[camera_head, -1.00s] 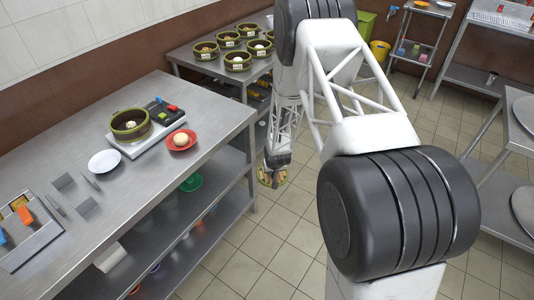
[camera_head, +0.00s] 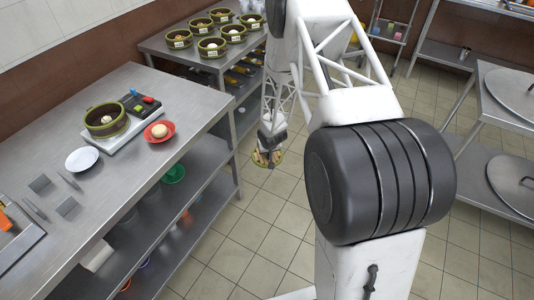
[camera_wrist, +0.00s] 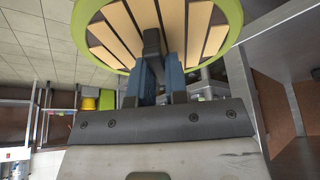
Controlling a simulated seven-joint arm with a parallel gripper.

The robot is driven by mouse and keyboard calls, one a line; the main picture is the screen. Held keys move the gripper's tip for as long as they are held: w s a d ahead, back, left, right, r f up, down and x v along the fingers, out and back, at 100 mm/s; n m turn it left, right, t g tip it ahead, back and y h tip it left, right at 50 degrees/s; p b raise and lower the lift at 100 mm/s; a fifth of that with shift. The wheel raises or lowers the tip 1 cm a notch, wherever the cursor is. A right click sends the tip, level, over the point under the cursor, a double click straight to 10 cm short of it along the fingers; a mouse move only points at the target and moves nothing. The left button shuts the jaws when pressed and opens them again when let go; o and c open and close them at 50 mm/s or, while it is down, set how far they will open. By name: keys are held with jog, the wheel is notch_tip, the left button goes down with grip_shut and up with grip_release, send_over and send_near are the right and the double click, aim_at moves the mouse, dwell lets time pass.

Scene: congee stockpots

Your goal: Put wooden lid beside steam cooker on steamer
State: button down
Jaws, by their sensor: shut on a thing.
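My gripper (camera_wrist: 160,82) is shut on the wooden lid (camera_wrist: 203,35), a round disc of pale slats with a green rim. In the head view the lid (camera_head: 278,158) shows small, partly hidden by my gripper (camera_head: 270,150), in the air over the floor to the right of the near table. The steamer (camera_head: 106,120), a round green-rimmed basket on a white cooker base (camera_head: 118,136), stands open on the near table. The lid is apart from it, to its right.
A red plate with a bun (camera_head: 159,131) is right of the steamer and a white plate (camera_head: 82,159) in front. Several filled steamers (camera_head: 210,47) stand on the back table. Flat utensils lie at the near table's left. The tiled floor (camera_head: 239,222) between the tables is open.

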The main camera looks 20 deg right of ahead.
jog(key=shift+a+r, duration=0.4)
jog(key=shift+r, duration=0.35)
jog(key=s+a+r+m, duration=0.1)
jog(key=a+r, duration=0.4)
jog(key=r, duration=0.3)
jog(key=s+a+r, duration=0.2)
jog(key=a+r, duration=0.2)
jog(key=r, duration=0.4)
jog(key=s+a+r+m, duration=0.1)
jog(key=a+r, duration=0.4)
jog(key=r, duration=0.3)
jog(key=w+a+r+n, duration=0.2)
jog(key=a+r, duration=0.4)
jog(key=a, duration=0.9)
jog(key=w+a+r+n+y, duration=0.1)
jog(key=w+a+r, duration=0.3)
jog(key=a, duration=1.1)
jog(key=w+a+r+n, duration=0.3)
jog(key=a+r, duration=0.5)
jog(key=a, duration=0.7)
jog(key=shift+w+n+g+y, duration=0.3)
jog(key=shift+w, duration=0.05)
jog(key=shift+f, duration=0.15)
jog(key=shift+f, duration=3.15)
jog(key=shift+f, duration=0.65)
